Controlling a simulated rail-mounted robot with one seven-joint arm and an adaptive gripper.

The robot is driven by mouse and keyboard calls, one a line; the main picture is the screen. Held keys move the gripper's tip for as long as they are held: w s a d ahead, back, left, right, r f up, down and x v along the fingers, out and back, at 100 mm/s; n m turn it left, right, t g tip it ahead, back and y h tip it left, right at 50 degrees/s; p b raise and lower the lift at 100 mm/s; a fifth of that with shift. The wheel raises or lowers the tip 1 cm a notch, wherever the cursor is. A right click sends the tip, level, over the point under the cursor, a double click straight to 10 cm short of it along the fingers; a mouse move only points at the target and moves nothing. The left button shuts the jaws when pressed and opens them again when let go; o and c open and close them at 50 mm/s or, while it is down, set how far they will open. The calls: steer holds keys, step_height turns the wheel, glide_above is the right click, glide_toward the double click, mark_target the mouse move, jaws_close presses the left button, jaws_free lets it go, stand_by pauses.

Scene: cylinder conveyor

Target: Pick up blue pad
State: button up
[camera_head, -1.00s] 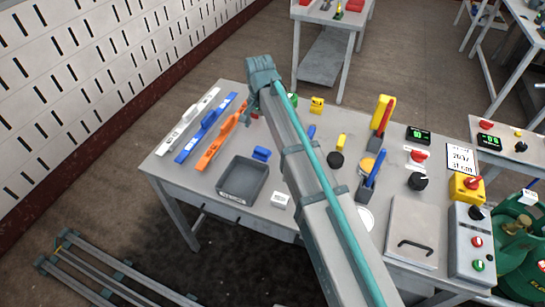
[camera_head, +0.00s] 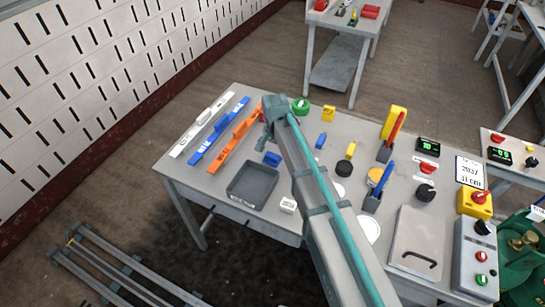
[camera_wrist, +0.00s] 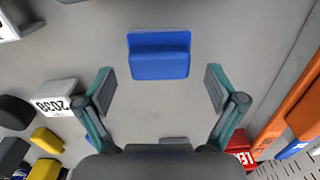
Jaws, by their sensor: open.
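The blue pad (camera_head: 272,159) lies on the grey workbench (camera_head: 345,135), just behind a shallow grey tray. In the wrist view the blue pad (camera_wrist: 160,62) is a two-level blue block near the top centre. My gripper (camera_wrist: 160,78) is open and empty, with one finger to the left and one to the right of the pad in the picture. No finger visibly touches it. In the head view my gripper (camera_head: 268,136) hangs above the bench, close to the pad; its fingers are small and partly hidden by my arm there.
The grey tray (camera_head: 242,201) and a white labelled block (camera_head: 288,205) lie near the pad. Orange (camera_head: 233,141), blue (camera_head: 219,130) and white (camera_head: 203,124) long pieces lie to the left. Several knobs and holders stand to the right. Bare bench surrounds the pad.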

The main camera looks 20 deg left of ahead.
steer(key=shift+f, duration=0.35)
steer(key=c, duration=1.1)
steer(key=shift+c, duration=0.2)
steer(key=shift+r, duration=0.15)
steer(key=shift+r+b, duration=0.4)
steer(key=shift+r, duration=0.05)
steer(key=shift+r+b, duration=0.55)
steer(key=shift+r, duration=0.4)
steer(key=s+d+r+b, duration=0.3)
steer(key=s+d+r, duration=0.4)
steer(key=s+r, duration=0.3)
steer(key=shift+s, duration=1)
